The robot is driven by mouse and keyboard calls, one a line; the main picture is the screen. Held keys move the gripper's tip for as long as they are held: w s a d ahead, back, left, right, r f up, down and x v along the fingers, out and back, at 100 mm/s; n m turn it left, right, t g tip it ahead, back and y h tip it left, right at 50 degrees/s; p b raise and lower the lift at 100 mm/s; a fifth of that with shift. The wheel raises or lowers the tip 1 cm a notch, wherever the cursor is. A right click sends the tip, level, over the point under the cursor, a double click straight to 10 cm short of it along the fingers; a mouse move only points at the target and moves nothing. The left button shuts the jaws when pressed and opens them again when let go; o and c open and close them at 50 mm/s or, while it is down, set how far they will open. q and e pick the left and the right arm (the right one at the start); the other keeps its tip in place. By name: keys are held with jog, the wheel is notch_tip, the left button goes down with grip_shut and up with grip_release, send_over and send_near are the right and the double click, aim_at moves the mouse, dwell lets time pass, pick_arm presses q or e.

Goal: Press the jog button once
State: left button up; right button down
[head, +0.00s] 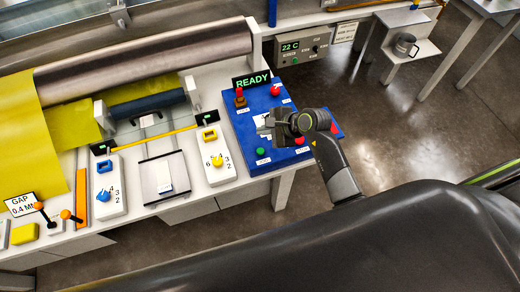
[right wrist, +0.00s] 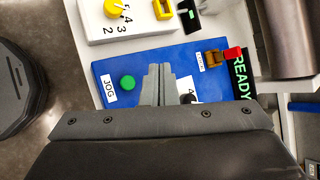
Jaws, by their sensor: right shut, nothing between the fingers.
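The jog button (right wrist: 127,83) is a round green button on the blue control panel (right wrist: 110,68), beside a white JOG label (right wrist: 109,92) in the right wrist view. A green button (head: 261,151) also shows near the panel's front edge in the head view. My right gripper (right wrist: 158,70) is shut and empty. Its fingertips appear beside the green button, to its right in the right wrist view, and do not cover it. In the head view the right gripper (head: 265,125) is over the panel, hiding part of its middle. My left gripper is not in view.
A READY display (head: 251,80) stands at the panel's back edge. A brown switch (head: 240,98) and red button (head: 275,91) are near it. White blocks with a yellow knob (head: 217,160) and blue knob (head: 103,195) stand left. Open floor lies to the right.

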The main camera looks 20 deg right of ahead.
jog(key=b, duration=0.6)
send_over(264, 152)
notch_tip(264, 152, down, 8)
jog(key=shift+r, duration=0.2)
jog(key=shift+f+b, duration=0.55)
jog(key=shift+f, duration=0.1)
dwell(1.0)
jog(key=shift+f+b, duration=0.4)
